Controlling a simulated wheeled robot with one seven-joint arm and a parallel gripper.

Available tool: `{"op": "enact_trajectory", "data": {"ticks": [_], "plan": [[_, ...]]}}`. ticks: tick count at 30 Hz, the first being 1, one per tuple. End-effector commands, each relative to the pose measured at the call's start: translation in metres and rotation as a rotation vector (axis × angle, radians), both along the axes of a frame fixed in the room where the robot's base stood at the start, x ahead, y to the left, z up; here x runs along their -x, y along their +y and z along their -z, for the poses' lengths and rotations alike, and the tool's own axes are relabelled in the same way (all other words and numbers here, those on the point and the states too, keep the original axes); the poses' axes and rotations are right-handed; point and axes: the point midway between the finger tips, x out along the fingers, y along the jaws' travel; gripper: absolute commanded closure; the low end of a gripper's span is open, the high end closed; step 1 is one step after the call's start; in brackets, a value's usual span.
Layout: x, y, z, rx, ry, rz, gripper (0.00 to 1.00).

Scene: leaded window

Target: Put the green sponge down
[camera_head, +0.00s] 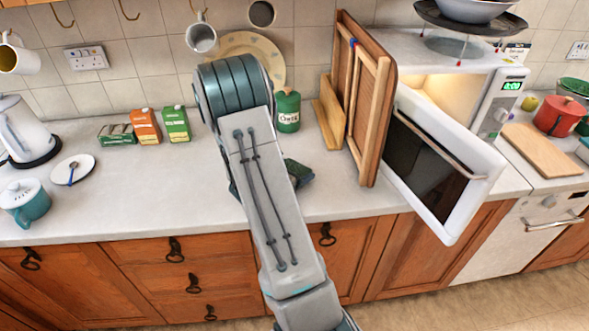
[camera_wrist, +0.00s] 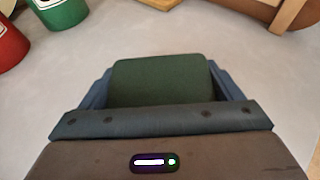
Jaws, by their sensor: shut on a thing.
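The green sponge (camera_wrist: 160,82) is between the two dark fingers of my gripper (camera_wrist: 160,76) in the wrist view. My gripper is shut on it, one finger at each side. In the head view a dark green part of the sponge (camera_head: 298,171) shows just right of my arm, over the grey-white worktop (camera_head: 345,205). My arm hides most of the gripper there. I cannot tell whether the sponge touches the worktop or hangs a little above it.
A green canister (camera_head: 288,110) stands behind the gripper, and a red one (camera_wrist: 10,45) shows at the wrist view's left edge. Wooden boards (camera_head: 366,115) lean right of it, beside the microwave's open door (camera_head: 440,172). Cartons (camera_head: 146,126) stand left. Worktop around the sponge is clear.

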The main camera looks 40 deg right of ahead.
Motion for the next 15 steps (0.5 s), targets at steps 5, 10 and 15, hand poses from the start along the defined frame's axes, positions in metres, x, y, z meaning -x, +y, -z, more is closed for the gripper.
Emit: {"op": "enact_trajectory", "data": {"ticks": [5, 10, 15], "plan": [[0.0, -0.0002, 0.0012, 0.001, 0.0, 0.0, 0.33], [-0.0001, -0.0001, 0.0033, 0.001, -0.001, -0.001, 0.33], [-0.0001, 0.0, 0.0041, 0.0, 0.0, -0.001, 0.0]]}}
